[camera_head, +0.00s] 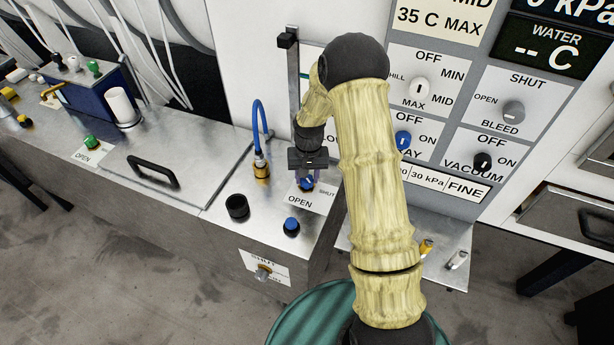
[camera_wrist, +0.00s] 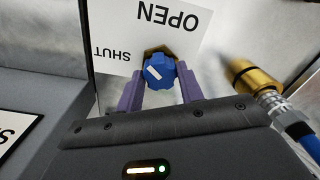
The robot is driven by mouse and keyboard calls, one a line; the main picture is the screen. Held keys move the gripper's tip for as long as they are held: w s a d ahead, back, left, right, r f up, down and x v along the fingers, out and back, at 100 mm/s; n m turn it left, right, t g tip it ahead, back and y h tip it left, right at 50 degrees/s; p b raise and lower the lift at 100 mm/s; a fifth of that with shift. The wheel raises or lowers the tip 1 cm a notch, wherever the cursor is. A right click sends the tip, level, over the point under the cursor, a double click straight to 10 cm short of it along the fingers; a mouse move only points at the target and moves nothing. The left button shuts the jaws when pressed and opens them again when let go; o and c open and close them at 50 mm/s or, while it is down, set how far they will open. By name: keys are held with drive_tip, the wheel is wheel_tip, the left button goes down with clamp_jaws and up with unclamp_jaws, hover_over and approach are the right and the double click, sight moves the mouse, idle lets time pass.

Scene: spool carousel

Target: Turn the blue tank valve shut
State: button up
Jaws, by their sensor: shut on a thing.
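The blue tank valve (camera_wrist: 158,72) is a small faceted blue knob with a white mark, set on a brass fitting beside a white OPEN/SHUT label (camera_wrist: 150,30). In the wrist view, the two purple fingers of my gripper (camera_wrist: 159,86) are on either side of the knob and shut on it. The white mark points to the upper left in that view, slanting. In the head view, the valve (camera_head: 307,185) is partly hidden under my gripper (camera_head: 305,178), on the metal bench top.
A brass fitting with a blue hose (camera_head: 261,165) stands left of my gripper. A black cup (camera_head: 237,207) and another blue knob (camera_head: 291,226) stand near the bench's front edge. A panel with dials (camera_head: 418,90) stands to the right. A black handle (camera_head: 153,172) lies further left.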

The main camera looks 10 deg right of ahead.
sight(308, 178)
drive_tip(key=n, duration=0.3)
drive_tip(key=shift+w+n, duration=0.1)
drive_tip(key=shift+n, duration=0.3)
drive_tip(key=shift+r+n, duration=0.1)
drive_tip(key=shift+n, duration=1.7)
drive_tip(key=o, duration=1)
wheel_tip(308, 178, up, 17)
drive_tip(key=b, duration=0.1)
drive_tip(key=shift+d+r+b, duration=0.15)
drive_tip(key=shift+d+b, duration=0.05)
drive_tip(key=shift+b, duration=0.15)
